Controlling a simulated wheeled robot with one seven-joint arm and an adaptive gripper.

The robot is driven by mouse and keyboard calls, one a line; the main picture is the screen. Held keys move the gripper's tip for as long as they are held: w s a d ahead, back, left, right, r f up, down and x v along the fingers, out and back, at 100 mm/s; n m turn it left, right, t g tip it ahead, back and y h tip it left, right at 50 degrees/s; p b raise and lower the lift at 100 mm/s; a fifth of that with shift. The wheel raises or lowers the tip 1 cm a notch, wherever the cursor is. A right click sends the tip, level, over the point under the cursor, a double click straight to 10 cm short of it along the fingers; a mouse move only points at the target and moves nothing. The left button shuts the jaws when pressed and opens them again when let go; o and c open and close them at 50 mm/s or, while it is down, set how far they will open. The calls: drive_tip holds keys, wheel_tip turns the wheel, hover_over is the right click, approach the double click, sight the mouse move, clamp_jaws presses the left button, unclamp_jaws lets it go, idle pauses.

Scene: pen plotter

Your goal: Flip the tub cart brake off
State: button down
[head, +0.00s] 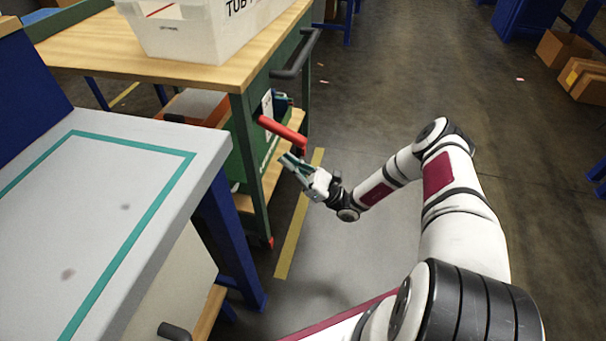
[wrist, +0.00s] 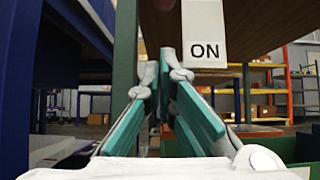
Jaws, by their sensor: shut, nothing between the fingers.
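The tub cart (head: 225,75) has a wooden top and a green frame. A red brake lever (head: 282,132) sticks out from its near end and slopes down to the right. A small white plate (head: 267,103) sits just above the lever's base. In the wrist view, a white plate reading "ON" (wrist: 207,52) hangs at the top, right of centre. My gripper (head: 287,160), with teal finger pads, is just below the lever and looks close to it; I cannot tell if they touch. It is shut and empty. Its fingers also show in the wrist view (wrist: 164,85).
A white tub (head: 185,35) stands on the cart top, and a dark push handle (head: 297,55) juts from its end. A grey-white bench (head: 110,190) with a teal outline stands at the left. The floor at the right is open, with cardboard boxes (head: 562,48) far back.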

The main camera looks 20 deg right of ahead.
sight(282, 131)
drive_tip(key=r, duration=0.1)
drive_tip(key=d+r, duration=0.1)
drive_tip(key=s+r, duration=0.1)
drive_tip(key=shift+d+r+b, duration=0.15)
drive_tip(key=shift+r+b, duration=0.15)
drive_tip(key=shift+r, duration=0.05)
drive_tip(key=shift+s+d+r+p, duration=0.1)
drive_tip(key=shift+d+r+p, duration=0.2)
drive_tip(key=shift+p, duration=0.55)
